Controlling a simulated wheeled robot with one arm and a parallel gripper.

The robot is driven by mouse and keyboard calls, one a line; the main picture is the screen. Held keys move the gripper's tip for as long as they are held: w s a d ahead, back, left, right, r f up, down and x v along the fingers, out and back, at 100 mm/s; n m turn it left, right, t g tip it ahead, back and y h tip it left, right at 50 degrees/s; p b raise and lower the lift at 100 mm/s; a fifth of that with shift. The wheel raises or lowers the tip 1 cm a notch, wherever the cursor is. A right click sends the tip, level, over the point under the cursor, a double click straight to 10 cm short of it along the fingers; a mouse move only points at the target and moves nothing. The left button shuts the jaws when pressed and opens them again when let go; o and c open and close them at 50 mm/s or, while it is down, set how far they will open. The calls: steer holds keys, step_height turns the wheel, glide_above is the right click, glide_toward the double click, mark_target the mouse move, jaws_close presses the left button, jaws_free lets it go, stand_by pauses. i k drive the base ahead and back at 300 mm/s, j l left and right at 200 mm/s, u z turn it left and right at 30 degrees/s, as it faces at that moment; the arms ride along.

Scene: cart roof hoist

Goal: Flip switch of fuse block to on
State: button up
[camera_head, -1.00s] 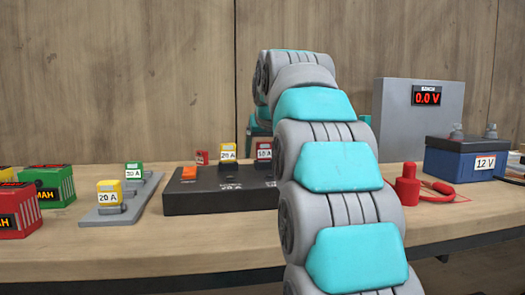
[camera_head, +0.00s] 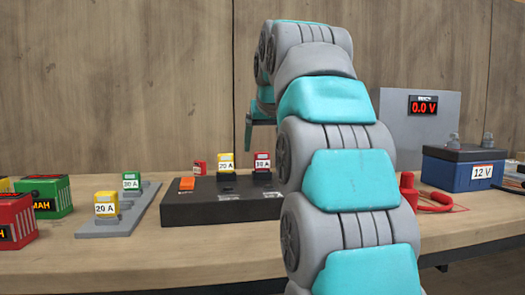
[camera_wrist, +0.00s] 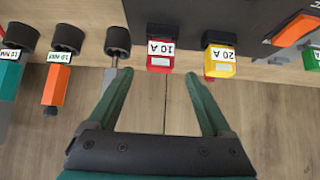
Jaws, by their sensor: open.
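The black fuse block (camera_head: 215,208) lies on the bench, left of my arm. Its orange switch (camera_head: 187,184) is at the left end of its top; I cannot tell its position. A yellow 20 A fuse (camera_head: 226,164) and a red 10 A fuse (camera_head: 262,163) stand at its back edge. In the wrist view the orange switch (camera_wrist: 297,29) is at the upper right, apart from the fingers. My gripper (camera_wrist: 157,75) is open and empty, its fingertips below the red fuse (camera_wrist: 160,48). In the head view it is mostly hidden behind my arm, above the block.
Left of the block is a grey fuse rack (camera_head: 115,222) with several fuses, then green and red boxes (camera_head: 48,195). A display box (camera_head: 421,128) reads 0.0 V. A blue 12 V battery (camera_head: 462,170) is at right.

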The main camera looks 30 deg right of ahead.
mark_target(187, 183)
steer(key=k+j, duration=0.2)
steer(key=k, duration=0.3)
steer(key=k+j, duration=0.2)
steer(key=k, duration=0.25)
